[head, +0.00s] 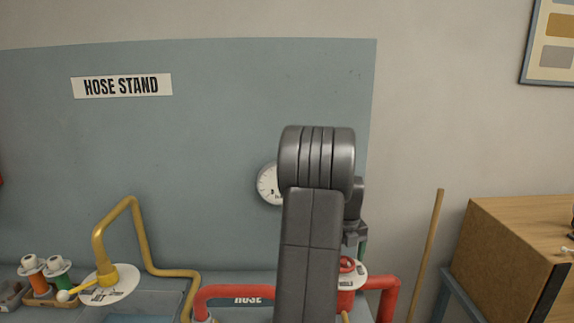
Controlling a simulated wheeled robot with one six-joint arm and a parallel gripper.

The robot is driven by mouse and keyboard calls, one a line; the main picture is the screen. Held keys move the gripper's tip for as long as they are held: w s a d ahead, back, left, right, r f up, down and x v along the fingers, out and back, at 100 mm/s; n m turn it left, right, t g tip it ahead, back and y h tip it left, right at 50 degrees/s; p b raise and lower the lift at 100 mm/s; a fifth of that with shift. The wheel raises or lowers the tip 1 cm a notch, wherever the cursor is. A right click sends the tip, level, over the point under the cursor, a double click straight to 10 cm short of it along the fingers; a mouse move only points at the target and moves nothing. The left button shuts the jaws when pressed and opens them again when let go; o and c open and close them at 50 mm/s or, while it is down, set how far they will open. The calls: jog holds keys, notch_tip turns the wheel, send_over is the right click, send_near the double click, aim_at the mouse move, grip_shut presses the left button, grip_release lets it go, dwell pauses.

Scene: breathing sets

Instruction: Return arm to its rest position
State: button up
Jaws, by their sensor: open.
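My arm rises through the middle of the head view, with its thick dark grey joint at the top in front of the blue-grey panel. My gripper (355,238) shows only in part, behind the arm's right edge and pointing down. It is open, and I see nothing held in it; its fingertips are mostly hidden. Just below it are a red knob (347,265) and a white round label plate (352,282) by the red pipe (389,290). I cannot tell whether the gripper touches them.
The "HOSE STAND" panel (220,130) carries a gauge (268,184), partly hidden by my arm. A yellow bent pipe (140,225) and orange and green spools (60,279) stand at left. A wooden pole (425,255) and wooden box (505,245) are at right. Space above the arm is clear.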

jog(key=shift+f+n, duration=0.3)
jog(key=shift+f, duration=0.05)
jog(key=n, duration=0.9)
jog(key=shift+s+a+b, duration=0.1)
jog(key=shift+b, duration=0.3)
jog(key=n, duration=0.5)
jog(key=shift+n+b, duration=0.3)
jog(key=shift+n, duration=0.1)
jog(key=shift+s+r+n+b, duration=0.15)
jog(key=shift+n+b, duration=0.25)
jog(key=shift+n, duration=2.2)
